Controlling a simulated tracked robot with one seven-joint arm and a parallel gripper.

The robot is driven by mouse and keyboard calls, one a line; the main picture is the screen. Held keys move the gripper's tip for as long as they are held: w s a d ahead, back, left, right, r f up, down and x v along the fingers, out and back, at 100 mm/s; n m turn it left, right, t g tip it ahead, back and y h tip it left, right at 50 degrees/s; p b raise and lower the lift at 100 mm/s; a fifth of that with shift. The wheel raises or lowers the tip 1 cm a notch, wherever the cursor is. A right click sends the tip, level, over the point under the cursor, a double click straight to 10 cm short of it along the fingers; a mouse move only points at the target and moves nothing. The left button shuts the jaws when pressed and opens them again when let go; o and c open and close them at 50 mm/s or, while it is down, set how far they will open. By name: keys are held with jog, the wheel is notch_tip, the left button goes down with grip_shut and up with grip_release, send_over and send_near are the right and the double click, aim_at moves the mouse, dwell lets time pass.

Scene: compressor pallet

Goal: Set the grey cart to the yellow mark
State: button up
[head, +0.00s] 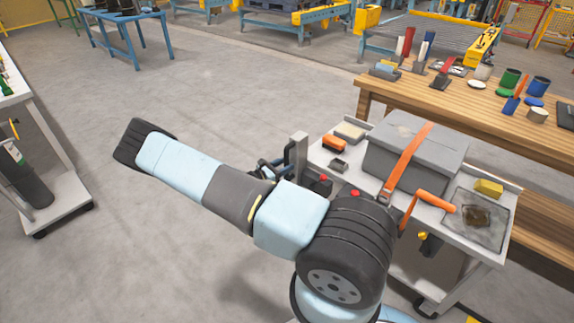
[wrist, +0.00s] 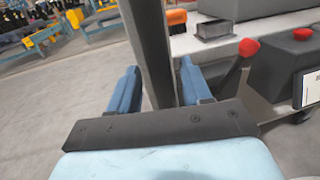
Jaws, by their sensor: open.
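The grey cart (head: 468,243) stands at the right in the head view, carrying a lidded grey box (head: 410,150) with an orange strap. An upright grey post (head: 298,153) rises at its left end. My gripper (head: 268,170) is at that post. In the wrist view the post (wrist: 150,50) stands between the two blue fingers of my open gripper (wrist: 158,78). I cannot tell whether either finger touches it. A scrap of yellow (head: 472,320) shows at the bottom edge of the head view; I cannot tell whether it is the yellow mark.
A wooden workbench (head: 480,100) with tools and cups stands close behind the cart. A pale trolley (head: 52,208) with a dark cylinder stands at the far left. A blue table (head: 128,22) is at the back. The floor between is clear.

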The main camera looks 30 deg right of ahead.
jog(key=shift+w+d, duration=0.1)
jog(key=shift+d, duration=0.6)
jog(key=shift+c, duration=0.2)
grip_shut()
